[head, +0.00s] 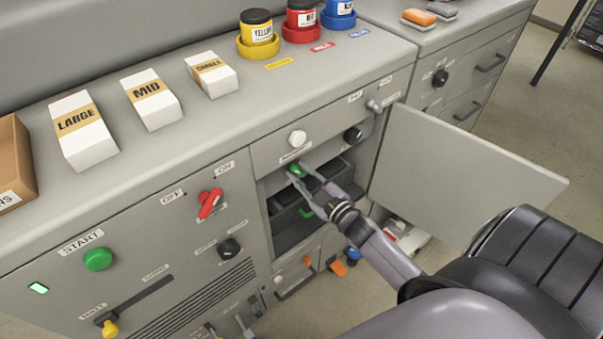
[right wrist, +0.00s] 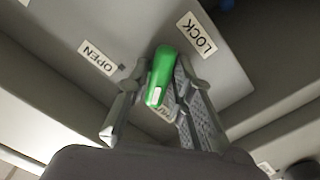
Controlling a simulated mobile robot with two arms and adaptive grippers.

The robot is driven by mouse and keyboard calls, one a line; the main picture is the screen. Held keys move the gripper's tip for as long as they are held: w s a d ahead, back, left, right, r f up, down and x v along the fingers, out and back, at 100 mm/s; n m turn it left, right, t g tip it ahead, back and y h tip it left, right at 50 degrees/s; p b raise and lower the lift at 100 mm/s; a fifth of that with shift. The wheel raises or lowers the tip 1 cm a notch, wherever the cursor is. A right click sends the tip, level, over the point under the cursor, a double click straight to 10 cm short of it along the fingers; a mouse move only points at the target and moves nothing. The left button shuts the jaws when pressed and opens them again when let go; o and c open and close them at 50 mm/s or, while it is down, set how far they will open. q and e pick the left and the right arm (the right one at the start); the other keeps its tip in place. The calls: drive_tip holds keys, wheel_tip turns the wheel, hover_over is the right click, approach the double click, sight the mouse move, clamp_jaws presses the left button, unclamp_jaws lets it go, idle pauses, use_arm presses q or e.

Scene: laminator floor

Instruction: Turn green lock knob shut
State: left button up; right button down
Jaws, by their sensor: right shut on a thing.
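The green lock knob (head: 297,170) sits in the open cabinet bay below the drawer panel. My right gripper (head: 306,176) reaches it from the lower right. In the right wrist view, the knob (right wrist: 162,74) is a green bar between the fingers of my right gripper (right wrist: 158,100), which is shut on it. Its white-marked end points down and slightly left. The OPEN label (right wrist: 98,58) is up to its left and the LOCK label (right wrist: 197,35) up to its right. Another label behind the knob is mostly hidden. My left gripper is not in view.
A grey cabinet door (head: 465,165) stands swung open right of the bay. Inside the bay is a dark tray (head: 290,222) with a green part (head: 306,212). A red switch (head: 210,203) and a green START button (head: 98,259) are on the left panel.

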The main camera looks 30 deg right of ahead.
drive_tip(key=shift+n, duration=1.1)
drive_tip(key=c, duration=1.4)
unclamp_jaws()
drive_tip(key=shift+s, duration=0.1)
drive_tip(key=s, duration=0.8)
drive_tip(key=s+d, duration=0.1)
drive_tip(key=s, duration=0.2)
drive_tip(key=shift+s, duration=0.4)
